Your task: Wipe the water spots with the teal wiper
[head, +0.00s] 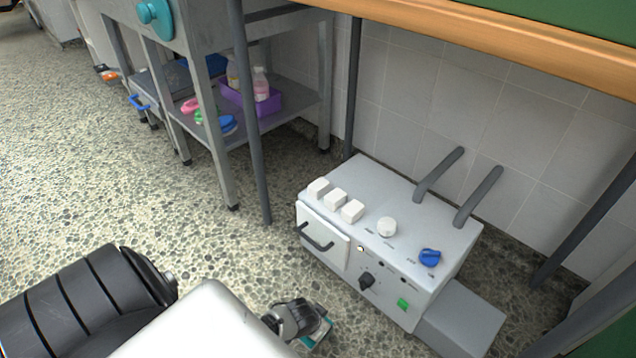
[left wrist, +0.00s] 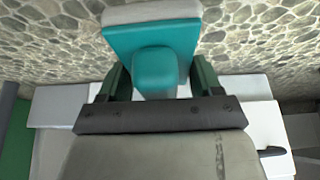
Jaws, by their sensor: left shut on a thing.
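The teal wiper (left wrist: 125,40) is in the left wrist view, with a rounded teal handle and a pale grey strip along its far edge. My left gripper (left wrist: 160,76) is shut on the handle, one dark green finger on each side. In the head view my left gripper (head: 303,318) is low in the middle, just in front of the white machine. Only a small teal part of the wiper (head: 320,332) shows beside it; the rest is hidden by the gripper. I cannot make out any water spots on the floor or elsewhere. My right gripper is not in view.
The white machine (head: 345,180) with knobs, a handle and grey pipes stands right of my gripper. A grey metal table (head: 290,112) with a purple bin (head: 262,101) on its shelf is behind. Thin dark posts (head: 252,120) rise nearby. The pebbled floor (head: 90,190) at left is open.

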